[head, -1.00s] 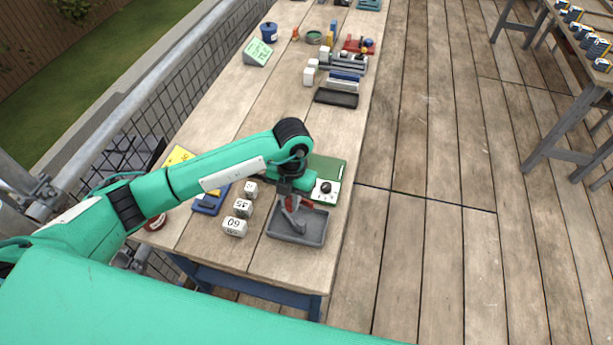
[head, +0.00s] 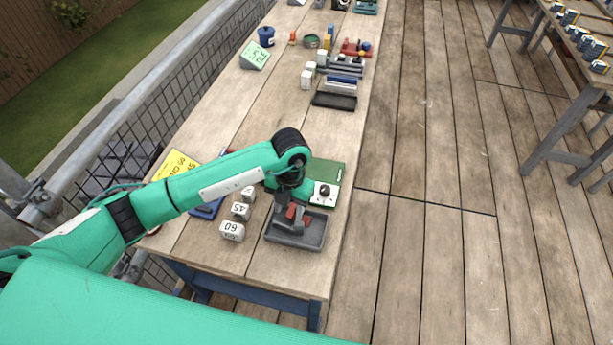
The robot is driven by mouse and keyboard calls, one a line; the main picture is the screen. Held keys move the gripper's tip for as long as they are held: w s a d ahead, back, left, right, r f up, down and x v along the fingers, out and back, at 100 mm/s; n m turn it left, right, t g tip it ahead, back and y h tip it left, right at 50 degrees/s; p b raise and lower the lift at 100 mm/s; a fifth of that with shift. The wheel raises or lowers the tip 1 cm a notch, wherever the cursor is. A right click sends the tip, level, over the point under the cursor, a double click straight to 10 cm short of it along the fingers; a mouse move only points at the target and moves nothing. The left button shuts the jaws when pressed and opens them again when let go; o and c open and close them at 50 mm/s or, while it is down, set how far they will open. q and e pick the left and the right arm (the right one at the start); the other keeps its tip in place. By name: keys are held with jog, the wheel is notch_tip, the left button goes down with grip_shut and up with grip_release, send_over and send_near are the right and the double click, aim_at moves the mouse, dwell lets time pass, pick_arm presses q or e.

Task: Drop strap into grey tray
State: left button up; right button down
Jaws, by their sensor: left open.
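The grey tray (head: 290,240) lies near the front right corner of the wooden table. My left gripper (head: 298,216) points down over the tray, with its red-padded fingers apart. A small grey piece shows at the fingers, but I cannot tell whether it is the strap or part of the gripper. No strap can be made out clearly, and the gripper hides part of the tray's inside. My right gripper is not in view.
White numbered blocks (head: 232,231) stand left of the tray. A green board (head: 328,171) lies behind it, near a white piece with a black knob (head: 324,191). A yellow card (head: 175,165) and a blue item (head: 207,209) lie left. A black tray (head: 335,101) sits farther back.

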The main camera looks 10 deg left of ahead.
pick_arm(q)
notch_tip(320, 180, up, 14)
jog(key=f+b, duration=0.1)
jog(key=b, duration=0.2)
send_over(293, 215)
jog(key=shift+r, duration=0.25)
jog(key=shift+f, duration=0.1)
